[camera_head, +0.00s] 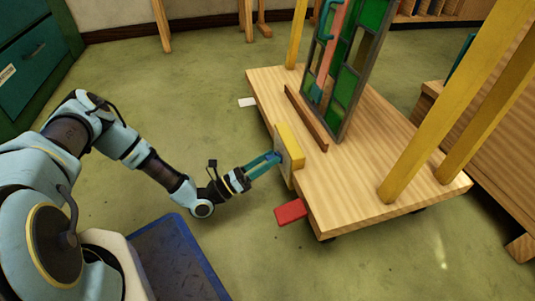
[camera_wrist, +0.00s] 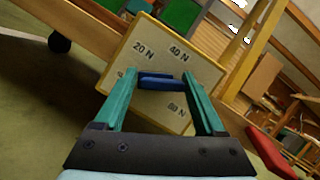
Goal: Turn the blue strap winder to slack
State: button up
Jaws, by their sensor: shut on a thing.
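The blue strap winder (camera_wrist: 160,82) is a small blue bar in the middle of a pale dial plate with a yellow frame (camera_wrist: 120,62). The plate carries the marks 20 N, 40 N and 60 N, with another mark mostly hidden at the left. My gripper (camera_wrist: 160,84) has its two teal fingers on either end of the bar and is shut on it. In the head view my gripper (camera_head: 275,157) reaches the yellow-framed plate (camera_head: 290,147) on the cart's near side. The winder is mostly hidden there by the fingers.
A wooden cart (camera_head: 370,185) carries a leaded panel (camera_head: 350,60) of green and pink glass and yellow posts (camera_head: 440,110). A red pedal (camera_head: 291,211) juts out below the plate, and a white tab (camera_head: 247,102) lies farther back. Green floor is open on the left.

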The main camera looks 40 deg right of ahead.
jog(key=shift+s+n, duration=0.4)
jog(key=o, duration=1)
jog(key=shift+o, duration=1.2)
jog(key=shift+w, duration=0.1)
jog(key=shift+w+a, duration=0.1)
